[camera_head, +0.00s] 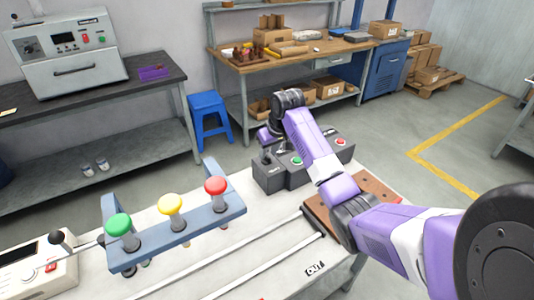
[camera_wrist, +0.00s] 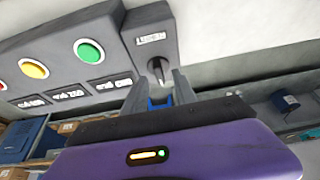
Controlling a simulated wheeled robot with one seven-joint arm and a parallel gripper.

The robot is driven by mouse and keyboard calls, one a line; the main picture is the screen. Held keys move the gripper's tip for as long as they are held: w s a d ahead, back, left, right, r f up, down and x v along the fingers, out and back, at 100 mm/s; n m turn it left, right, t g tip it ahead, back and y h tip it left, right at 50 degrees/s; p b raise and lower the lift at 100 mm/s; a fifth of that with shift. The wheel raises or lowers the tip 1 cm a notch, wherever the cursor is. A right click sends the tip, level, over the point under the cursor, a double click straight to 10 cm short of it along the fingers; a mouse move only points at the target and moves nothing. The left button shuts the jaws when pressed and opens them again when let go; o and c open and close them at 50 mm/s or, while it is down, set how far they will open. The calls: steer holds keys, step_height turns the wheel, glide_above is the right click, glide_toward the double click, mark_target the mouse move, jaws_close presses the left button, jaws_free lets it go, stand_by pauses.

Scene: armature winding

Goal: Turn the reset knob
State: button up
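The reset knob (camera_wrist: 158,68) is a small dark pointer knob on the grey face of a control box, with a RESET label (camera_wrist: 150,38) beside it. My gripper (camera_wrist: 160,82) is open in the wrist view, its two grey fingers apart, with the knob ahead of the gap between them. I cannot tell whether the fingers touch the knob. In the head view the dark control box (camera_head: 270,180) stands at the table's back edge. My gripper (camera_head: 265,140) is at its left end, and its fingers are hard to make out there.
The box also carries green (camera_wrist: 88,51), yellow (camera_wrist: 34,68) and red (camera_wrist: 2,86) buttons.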

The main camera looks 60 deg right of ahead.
steer(key=shift+x, duration=1.15)
jaws_close()
